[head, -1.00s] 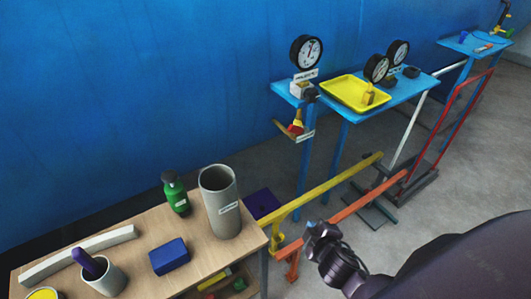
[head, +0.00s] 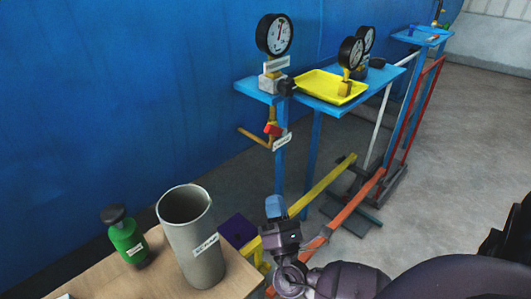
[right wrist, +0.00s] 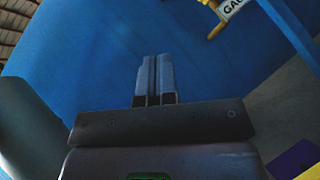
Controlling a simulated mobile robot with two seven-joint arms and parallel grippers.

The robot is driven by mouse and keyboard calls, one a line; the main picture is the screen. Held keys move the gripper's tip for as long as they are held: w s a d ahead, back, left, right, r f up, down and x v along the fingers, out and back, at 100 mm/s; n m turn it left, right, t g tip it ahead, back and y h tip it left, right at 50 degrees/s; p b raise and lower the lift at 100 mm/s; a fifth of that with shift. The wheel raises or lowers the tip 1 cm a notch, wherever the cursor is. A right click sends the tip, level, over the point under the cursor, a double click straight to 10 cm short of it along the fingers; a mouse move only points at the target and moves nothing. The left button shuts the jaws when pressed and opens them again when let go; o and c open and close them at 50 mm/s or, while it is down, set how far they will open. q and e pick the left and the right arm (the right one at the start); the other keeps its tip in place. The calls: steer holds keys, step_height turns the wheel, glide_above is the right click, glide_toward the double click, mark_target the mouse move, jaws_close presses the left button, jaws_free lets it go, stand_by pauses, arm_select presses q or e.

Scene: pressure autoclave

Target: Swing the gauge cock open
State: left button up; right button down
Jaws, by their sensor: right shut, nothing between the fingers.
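The gauge cock (head: 273,129) is a small fitting with a red part on a brass pipe, below the large pressure gauge (head: 275,34) at the near end of the blue bench. A white label (head: 282,142) hangs beside it. In the right wrist view, part of a yellow fitting (right wrist: 216,30) and a label (right wrist: 230,8) show at the top edge. My right gripper (head: 275,206) is shut and empty, below the cock and apart from it. Its fingers (right wrist: 154,78) point up in the right wrist view. My left gripper is not in view.
The blue bench (head: 383,78) carries a yellow tray (head: 312,88) and two more gauges. A grey cylinder (head: 193,240) and a green bottle (head: 128,240) stand on the wooden table, left of my right gripper. Yellow (head: 325,186) and orange (head: 345,204) rails run low behind it.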

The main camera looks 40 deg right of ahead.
mark_target(277, 131)
steer(key=s+d+r+p+x, duration=0.1)
steer(key=s+r+x, duration=0.1)
steer(key=x, duration=1)
steer(key=shift+w+d+r, duration=0.15)
steer(key=shift+w+r, duration=0.1)
steer(key=shift+r, duration=0.05)
